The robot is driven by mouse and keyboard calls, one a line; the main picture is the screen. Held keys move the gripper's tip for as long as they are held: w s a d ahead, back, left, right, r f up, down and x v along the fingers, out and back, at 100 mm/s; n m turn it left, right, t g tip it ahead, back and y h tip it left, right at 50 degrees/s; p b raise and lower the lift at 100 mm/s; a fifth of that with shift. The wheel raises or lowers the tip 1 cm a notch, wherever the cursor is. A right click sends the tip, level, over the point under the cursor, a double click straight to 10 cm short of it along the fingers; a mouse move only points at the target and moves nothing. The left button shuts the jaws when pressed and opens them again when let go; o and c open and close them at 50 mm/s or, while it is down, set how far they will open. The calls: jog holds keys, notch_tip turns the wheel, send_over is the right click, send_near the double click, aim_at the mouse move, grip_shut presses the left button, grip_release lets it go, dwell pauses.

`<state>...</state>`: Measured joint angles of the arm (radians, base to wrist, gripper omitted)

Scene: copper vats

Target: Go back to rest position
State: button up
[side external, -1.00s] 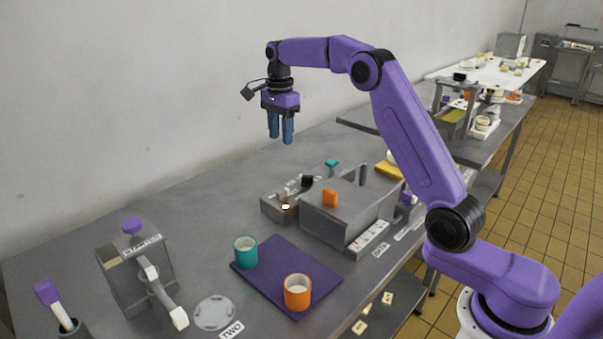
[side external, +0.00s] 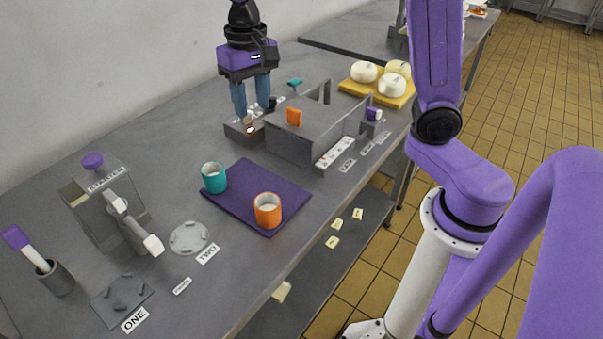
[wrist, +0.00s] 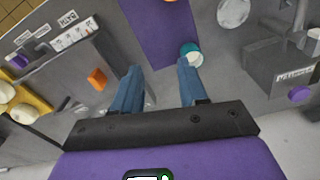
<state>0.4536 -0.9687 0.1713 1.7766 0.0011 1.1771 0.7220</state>
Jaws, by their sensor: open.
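My gripper (side external: 251,108) hangs pointing down over the back of the steel table, its two blue fingers apart with nothing between them. In the picture its tips overlap the small grey unit (side external: 234,131) left of the grey vat box (side external: 290,145); I cannot tell the exact height above it. In the wrist view the open fingers (wrist: 160,75) frame bare grey surface. The teal cup (side external: 214,178) and the orange cup (side external: 267,211) stand upright on the purple mat (side external: 240,208), apart from the gripper. The teal cup (wrist: 190,52) shows just beyond the right finger.
White cheese rounds lie on a yellow board (side external: 372,92) behind. A grey starter dispenser (side external: 108,205), a round plate (side external: 190,238) and a brush holder (side external: 55,278) stand at left. The table around the dispenser and mat is partly clear.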

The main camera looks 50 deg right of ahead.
jog(key=s+d+f+n, duration=0.1)
jog(key=s+f+n, duration=0.1)
jog(key=s+n, duration=0.3)
jog(key=s+d+f+n, duration=0.2)
jog(key=s+n, duration=0.3)
jog(key=s, duration=0.6)
jog(key=s+d+f+n, duration=0.2)
jog(key=s+n, duration=0.3)
jog(key=s, duration=0.4)
jog(key=shift+d, duration=0.25)
jog(key=shift+r, duration=0.1)
